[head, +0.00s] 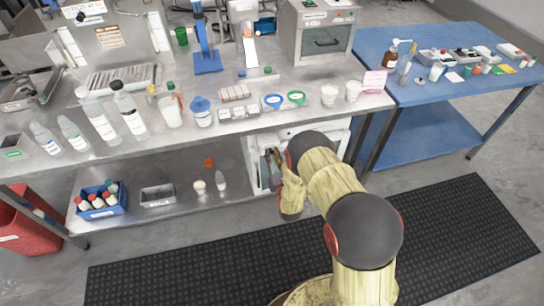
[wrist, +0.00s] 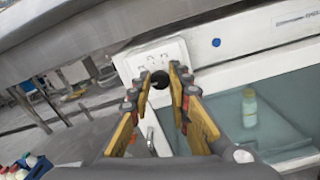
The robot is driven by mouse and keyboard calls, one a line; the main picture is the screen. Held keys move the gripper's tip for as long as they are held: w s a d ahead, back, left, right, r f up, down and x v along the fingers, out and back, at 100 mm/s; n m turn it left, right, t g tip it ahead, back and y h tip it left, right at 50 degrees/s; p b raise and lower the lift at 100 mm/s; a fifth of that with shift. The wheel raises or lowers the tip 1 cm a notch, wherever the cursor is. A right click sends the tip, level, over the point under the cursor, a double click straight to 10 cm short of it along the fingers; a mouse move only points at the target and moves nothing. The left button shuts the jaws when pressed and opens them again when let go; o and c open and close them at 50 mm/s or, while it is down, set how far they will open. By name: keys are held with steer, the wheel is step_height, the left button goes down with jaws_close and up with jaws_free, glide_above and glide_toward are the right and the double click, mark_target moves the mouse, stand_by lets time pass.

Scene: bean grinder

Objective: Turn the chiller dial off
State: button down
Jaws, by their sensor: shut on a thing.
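The chiller (head: 340,133) is a white box on the shelf under the steel bench, partly hidden by my arm in the head view. In the wrist view its white control panel (wrist: 175,49) carries small markings and a round black dial (wrist: 159,80). My gripper (wrist: 160,75) has its two yellow fingers on either side of the dial, shut on it. The fingertips hide parts of the dial's sides, and I cannot read its setting. In the head view my gripper (head: 275,160) is at the chiller's left front.
The steel bench's edge (wrist: 130,38) runs close above the panel. A bottle (wrist: 249,108) shows behind the chiller's glass. A blue crate of bottles (head: 100,203) and a metal tray (head: 158,194) sit left on the lower shelf. A black mat (head: 190,262) covers the floor in front.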

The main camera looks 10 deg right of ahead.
steer(key=shift+f+n, duration=0.1)
steer(key=shift+n, duration=0.3)
steer(key=c, duration=1.7)
jaws_free()
steer(key=shift+o, duration=0.2)
steer(key=s, duration=1.2)
